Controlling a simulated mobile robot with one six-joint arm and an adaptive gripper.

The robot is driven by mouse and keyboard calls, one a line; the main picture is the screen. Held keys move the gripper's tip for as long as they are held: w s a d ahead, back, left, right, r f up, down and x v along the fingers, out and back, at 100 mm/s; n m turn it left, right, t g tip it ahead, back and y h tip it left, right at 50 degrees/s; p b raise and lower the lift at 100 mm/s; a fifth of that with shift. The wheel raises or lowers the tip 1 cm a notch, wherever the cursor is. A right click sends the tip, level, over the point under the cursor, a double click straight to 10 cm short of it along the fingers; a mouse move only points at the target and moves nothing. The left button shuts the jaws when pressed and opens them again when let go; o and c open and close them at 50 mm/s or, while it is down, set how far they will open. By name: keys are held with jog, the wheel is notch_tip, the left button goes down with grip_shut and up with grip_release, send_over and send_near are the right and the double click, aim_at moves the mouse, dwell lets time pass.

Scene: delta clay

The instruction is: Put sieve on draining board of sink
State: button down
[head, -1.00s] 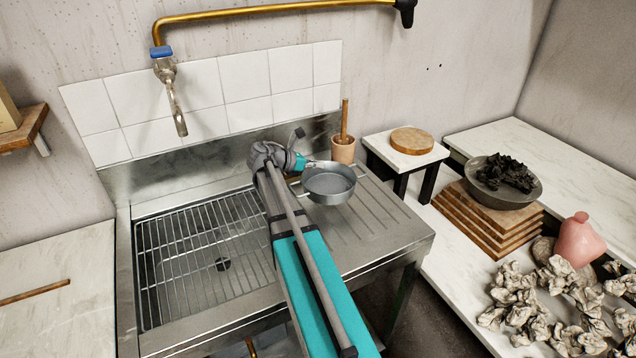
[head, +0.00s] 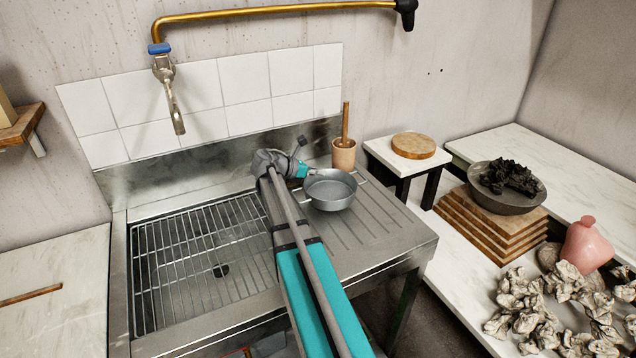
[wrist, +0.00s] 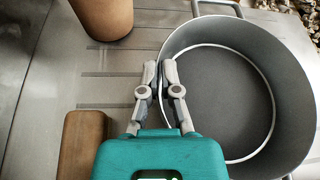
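The sieve (head: 331,204) is a round grey metal pan shape with side handles. It is upright over the ridged draining board (head: 385,232), on the right part of the steel sink unit. I cannot tell whether its base fully rests on the board. My gripper (head: 306,171) is at its left rim. In the wrist view, the fingers (wrist: 158,80) are close together, one on each side of the sieve wall, with the sieve's flat interior (wrist: 225,100) to their right. The bare draining board (wrist: 40,75) shows at left there. My arm hides part of the sink.
A clay cup (head: 344,157) holding a wooden stick stands behind the sieve and shows in the wrist view (wrist: 105,14). A wooden block (wrist: 82,145) lies left of my gripper. The basin grid (head: 195,260) is left of my arm. The board's front right is clear.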

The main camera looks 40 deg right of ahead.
aim_at(319, 181)
jog(key=shift+f+b, duration=1.1)
jog(key=shift+f, duration=0.25)
jog(key=shift+f, duration=0.15)
jog(key=c, duration=0.8)
grip_release()
jog(key=shift+r, duration=0.25)
jog(key=p+v, duration=0.4)
jog(key=v, duration=0.8)
jog(key=shift+p, duration=0.3)
jog(key=shift+s+a, duration=0.1)
